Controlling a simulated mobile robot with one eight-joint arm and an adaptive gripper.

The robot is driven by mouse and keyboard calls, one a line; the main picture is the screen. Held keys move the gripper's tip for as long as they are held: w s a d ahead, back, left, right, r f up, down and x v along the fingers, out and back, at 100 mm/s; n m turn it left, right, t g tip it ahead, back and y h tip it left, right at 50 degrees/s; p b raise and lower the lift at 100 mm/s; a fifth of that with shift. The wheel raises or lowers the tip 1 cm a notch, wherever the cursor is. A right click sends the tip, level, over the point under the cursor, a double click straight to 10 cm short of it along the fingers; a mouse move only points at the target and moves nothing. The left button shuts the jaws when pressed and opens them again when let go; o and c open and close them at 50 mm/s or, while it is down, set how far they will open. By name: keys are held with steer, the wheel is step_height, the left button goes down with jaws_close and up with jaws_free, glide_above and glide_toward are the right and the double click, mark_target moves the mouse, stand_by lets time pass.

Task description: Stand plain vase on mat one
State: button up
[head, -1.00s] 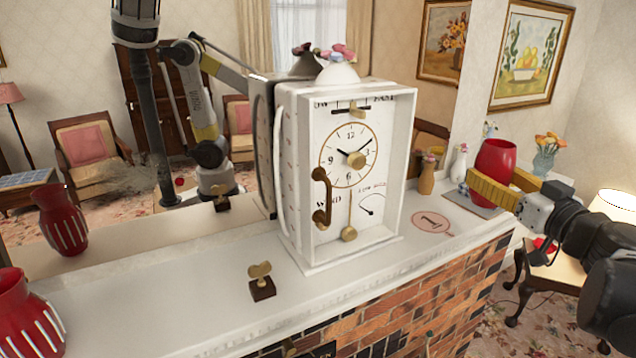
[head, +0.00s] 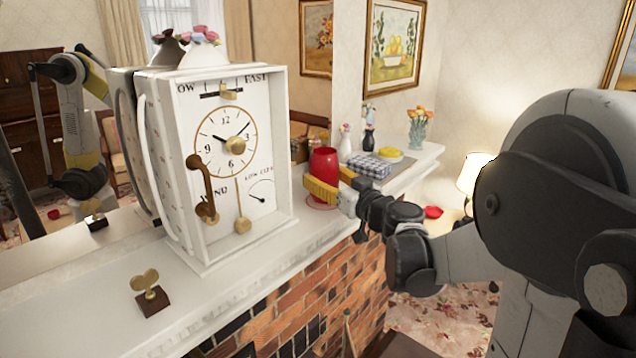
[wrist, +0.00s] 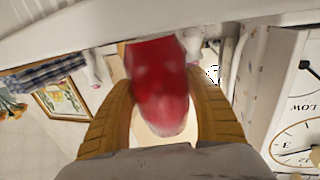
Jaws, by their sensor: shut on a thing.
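The plain red vase (head: 323,162) is between the yellow fingers of my gripper (head: 334,182), just right of the clock on the mantel. My gripper is shut on it. In the wrist view the vase (wrist: 157,85) fills the gap between both fingers of my gripper (wrist: 161,95). The vase looks upright in the head view. Mat one (head: 318,206) shows only as a pinkish rim below the vase; the gripper and vase hide most of it. I cannot tell whether the vase base touches the mat.
A large white clock (head: 230,150) stands close on the left. A brass key on a dark block (head: 149,292) is at the front left. To the right are a blue checkered cloth item (head: 369,166), a yellow object (head: 391,154), a dark vase (head: 369,140) and a flower vase (head: 417,127).

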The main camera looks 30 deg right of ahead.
steer(key=shift+f, duration=0.15)
steer(key=shift+f, duration=0.15)
steer(key=o, duration=1.4)
